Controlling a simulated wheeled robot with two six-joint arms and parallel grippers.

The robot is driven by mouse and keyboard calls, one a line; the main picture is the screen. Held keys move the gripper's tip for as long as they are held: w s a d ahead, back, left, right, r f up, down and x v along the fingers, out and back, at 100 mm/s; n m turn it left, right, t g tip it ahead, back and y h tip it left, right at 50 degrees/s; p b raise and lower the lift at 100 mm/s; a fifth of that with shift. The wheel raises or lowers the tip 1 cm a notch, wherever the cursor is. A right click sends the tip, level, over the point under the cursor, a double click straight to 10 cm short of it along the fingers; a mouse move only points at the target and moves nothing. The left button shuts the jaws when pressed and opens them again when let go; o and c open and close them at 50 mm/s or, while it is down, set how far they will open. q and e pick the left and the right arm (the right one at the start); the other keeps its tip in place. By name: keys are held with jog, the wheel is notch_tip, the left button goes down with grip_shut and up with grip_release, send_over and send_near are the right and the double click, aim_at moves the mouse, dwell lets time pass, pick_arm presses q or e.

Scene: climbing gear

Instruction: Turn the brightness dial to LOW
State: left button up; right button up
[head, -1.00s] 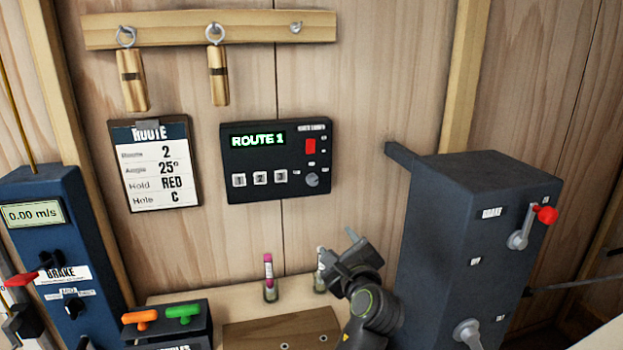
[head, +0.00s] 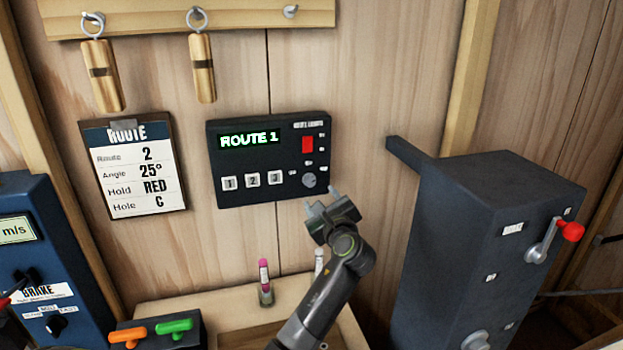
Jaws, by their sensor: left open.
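The brightness dial is a small grey round knob (head: 309,180) at the lower right of the black route panel (head: 235,200) on the wooden wall. Its pointer direction and the tiny labels around it are too small to read. The panel's display (head: 249,139) reads ROUTE 1 in green. My left gripper (head: 320,199) is open and empty, just below and slightly right of the dial, with its fingers pointing up toward it. The fingers appear apart from the dial. My right gripper is not in view.
The panel also has a red switch (head: 307,144) above the dial and numbered buttons (head: 252,180). A route card (head: 135,190) hangs left. A dark blue box (head: 440,240) with a red-knobbed lever stands right. Upright markers (head: 265,285) stand below.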

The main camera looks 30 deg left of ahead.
aim_at(310, 182)
pick_arm(q)
jog(key=p+x, duration=0.2)
jog(key=x, duration=0.5)
jog(key=shift+w+a+r, duration=0.15)
jog(key=shift+w+a, duration=0.1)
jog(key=shift+w, duration=0.05)
jog(key=shift+w+a, duration=0.25)
jog(key=shift+a, duration=0.05)
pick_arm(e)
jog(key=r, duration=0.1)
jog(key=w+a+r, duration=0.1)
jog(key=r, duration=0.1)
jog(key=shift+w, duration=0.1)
pick_arm(q)
jog(key=shift+c, duration=0.2)
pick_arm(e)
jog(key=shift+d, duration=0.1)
pick_arm(q)
jog(key=c, duration=0.9)
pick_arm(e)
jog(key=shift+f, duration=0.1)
